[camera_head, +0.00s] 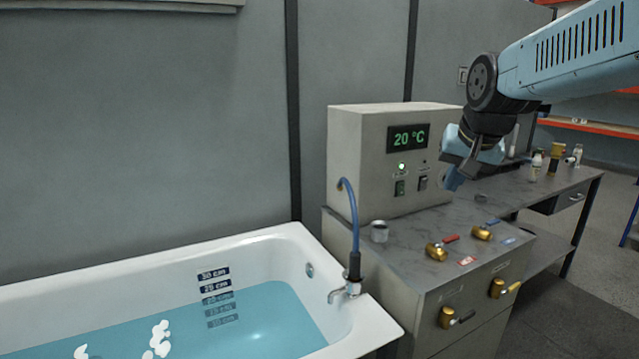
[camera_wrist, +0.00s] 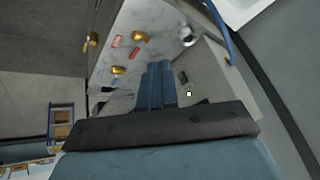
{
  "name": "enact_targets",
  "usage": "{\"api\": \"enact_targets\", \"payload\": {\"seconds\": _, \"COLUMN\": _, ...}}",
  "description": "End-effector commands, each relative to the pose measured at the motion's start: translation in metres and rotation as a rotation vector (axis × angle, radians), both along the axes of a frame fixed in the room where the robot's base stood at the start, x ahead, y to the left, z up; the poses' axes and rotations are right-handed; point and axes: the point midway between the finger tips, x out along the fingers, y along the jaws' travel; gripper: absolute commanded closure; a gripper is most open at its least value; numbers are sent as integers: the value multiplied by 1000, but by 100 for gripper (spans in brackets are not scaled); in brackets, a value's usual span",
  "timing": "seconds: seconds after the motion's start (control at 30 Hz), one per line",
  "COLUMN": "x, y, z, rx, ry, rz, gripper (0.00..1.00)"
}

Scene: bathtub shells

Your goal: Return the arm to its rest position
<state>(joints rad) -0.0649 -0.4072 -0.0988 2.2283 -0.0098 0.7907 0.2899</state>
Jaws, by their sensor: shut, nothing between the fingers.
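My arm reaches in from the upper right in the head view, and my gripper (camera_head: 453,184) hangs in the air in front of the right side of the control box. In the wrist view my gripper (camera_wrist: 158,68) shows its two blue fingers pressed together with nothing between them. The control box (camera_head: 355,150) is beige, with a green display reading 20 °C and a lit green light. It stands on the marble-topped cabinet (camera_head: 415,255). My gripper appears apart from the box and the counter.
Brass valves (camera_head: 436,252) with coloured handles sit on the cabinet top and front. A white bathtub (camera_head: 377,322) with blue water and a tap (camera_head: 345,292) stands at the left. A blue hose (camera_head: 354,215) rises by the box. A workbench (camera_head: 545,188) with bottles is behind, right.

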Motion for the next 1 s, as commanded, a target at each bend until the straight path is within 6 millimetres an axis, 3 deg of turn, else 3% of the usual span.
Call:
{"api": "enact_targets", "payload": {"seconds": 0.03, "x": -19, "y": 2, "z": -2, "rx": -14, "ry": -1, "rz": 26, "gripper": 100}}
{"api": "enact_targets", "payload": {"seconds": 0.2, "x": -76, "y": 10, "z": -17, "rx": -70, "ry": 11, "rz": 127, "gripper": 100}}
{"api": "enact_targets", "payload": {"seconds": 0.43, "x": -133, "y": 18, "z": -41, "rx": -142, "ry": 26, "rz": 236, "gripper": 100}}
{"api": "enact_targets", "payload": {"seconds": 0.63, "x": -153, "y": 20, "z": -51, "rx": -170, "ry": 34, "rz": 274, "gripper": 100}}
{"api": "enact_targets", "payload": {"seconds": 1.0, "x": -154, "y": 20, "z": -52, "rx": -171, "ry": 35, "rz": 277, "gripper": 100}}
